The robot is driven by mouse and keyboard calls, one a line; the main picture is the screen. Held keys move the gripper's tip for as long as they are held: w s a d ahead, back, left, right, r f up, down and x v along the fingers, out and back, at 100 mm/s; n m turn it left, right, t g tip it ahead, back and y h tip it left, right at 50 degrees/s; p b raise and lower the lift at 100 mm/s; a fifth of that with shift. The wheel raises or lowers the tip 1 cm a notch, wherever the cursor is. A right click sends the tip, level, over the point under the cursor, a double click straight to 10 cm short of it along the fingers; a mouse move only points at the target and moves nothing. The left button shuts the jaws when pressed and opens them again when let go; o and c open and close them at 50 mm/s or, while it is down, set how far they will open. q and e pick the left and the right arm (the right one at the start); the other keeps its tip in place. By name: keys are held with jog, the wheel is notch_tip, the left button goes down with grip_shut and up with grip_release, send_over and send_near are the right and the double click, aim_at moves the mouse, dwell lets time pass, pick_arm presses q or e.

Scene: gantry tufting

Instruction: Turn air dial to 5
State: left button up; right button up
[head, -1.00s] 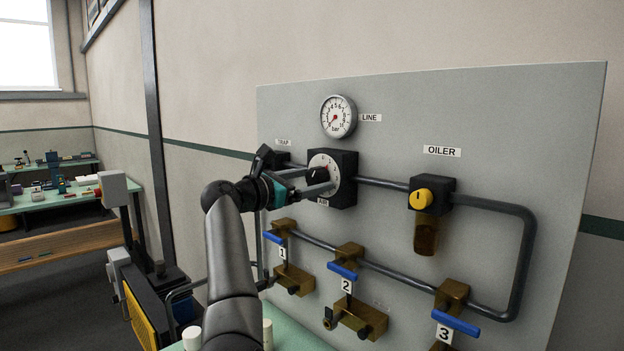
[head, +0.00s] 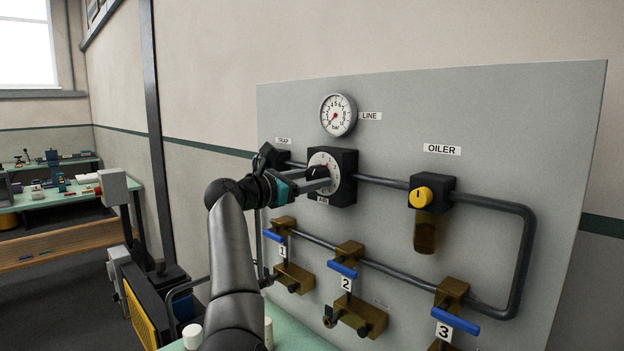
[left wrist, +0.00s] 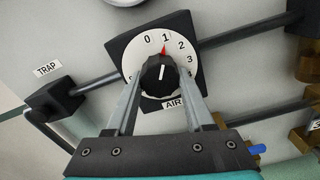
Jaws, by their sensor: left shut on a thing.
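The air dial has a black knob (left wrist: 160,72) on a white numbered face (left wrist: 183,62), set in a black square block. It also shows in the head view (head: 332,164), above the AIR label. In the left wrist view, the knob's white line points up and a red mark sits just under the 1. My left gripper (head: 318,183) is shut on the knob, one finger on each side. My right gripper is not in view.
A pressure gauge (head: 338,115) sits above the dial. The yellow oiler knob (head: 421,197) is to the right. Pipes and blue-handled valves (head: 343,270) run below on the grey panel (head: 540,130). The TRAP fitting (left wrist: 54,98) is close on the left.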

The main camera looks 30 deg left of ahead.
pick_arm(q)
grip_shut()
jog(key=shift+m, duration=0.3)
